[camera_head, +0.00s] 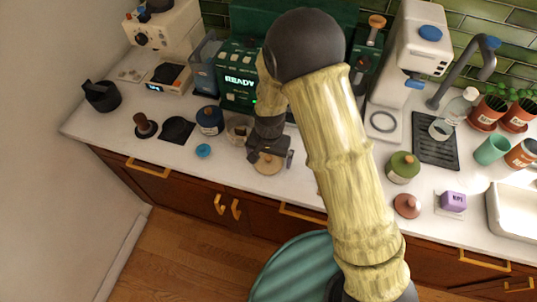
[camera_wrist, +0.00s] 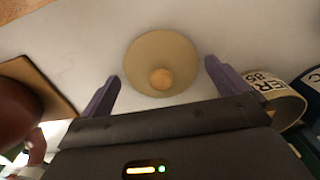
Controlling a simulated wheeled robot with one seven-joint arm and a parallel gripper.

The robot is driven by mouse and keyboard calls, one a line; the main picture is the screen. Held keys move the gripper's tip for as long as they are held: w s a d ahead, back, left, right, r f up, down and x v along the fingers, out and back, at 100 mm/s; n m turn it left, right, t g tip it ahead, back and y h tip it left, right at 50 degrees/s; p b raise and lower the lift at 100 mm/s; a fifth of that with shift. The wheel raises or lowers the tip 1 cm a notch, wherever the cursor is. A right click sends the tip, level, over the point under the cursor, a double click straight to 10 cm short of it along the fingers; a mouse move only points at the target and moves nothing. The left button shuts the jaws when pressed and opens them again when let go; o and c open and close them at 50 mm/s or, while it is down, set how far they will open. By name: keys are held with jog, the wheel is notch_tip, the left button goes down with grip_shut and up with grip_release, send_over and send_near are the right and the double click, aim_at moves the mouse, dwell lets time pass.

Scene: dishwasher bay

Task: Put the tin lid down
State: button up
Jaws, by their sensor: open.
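A round beige lid with a wooden knob, which I take for the tin lid (camera_head: 268,164), lies knob up on the white counter near its front edge. In the wrist view the lid (camera_wrist: 150,48) sits between and just beyond my two purple fingertips, with a gap on each side. My gripper (camera_wrist: 162,80) is open, and nothing is held. In the head view my gripper (camera_head: 270,148) is low over the counter, just behind the lid and partly covering it. An open tin (camera_head: 237,127) stands to the left, partly hidden; a lettered tin (camera_wrist: 278,98) shows at the right in the wrist view.
A blue jar (camera_head: 209,120) and a small blue lid (camera_head: 203,150) are to the left. A green coffee machine (camera_head: 238,78) stands behind. A green jar (camera_head: 402,168) and a pinkish lid (camera_head: 407,206) are to the right. The counter's front edge is close.

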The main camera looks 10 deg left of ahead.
aim_at(269, 157)
notch_tip(269, 157, up, 12)
jog(key=b, duration=0.2)
jog(key=shift+r, duration=0.2)
dwell(0.8)
jog(key=s+d+r+t, duration=0.1)
jog(key=s+d, duration=0.1)
jog(key=d, duration=0.6)
jog(key=s+d+r, duration=0.1)
jog(key=s+d, duration=0.1)
jog(key=d, duration=0.6)
jog(key=s+d+r+t, duration=0.1)
jog(key=s+d, duration=0.1)
jog(key=d, duration=0.7)
jog(key=shift+s+r+n+t, duration=0.2)
jog(key=shift+s+n+t, duration=0.1)
jog(key=shift+s+n, duration=0.1)
jog(key=shift+s+d, duration=0.3)
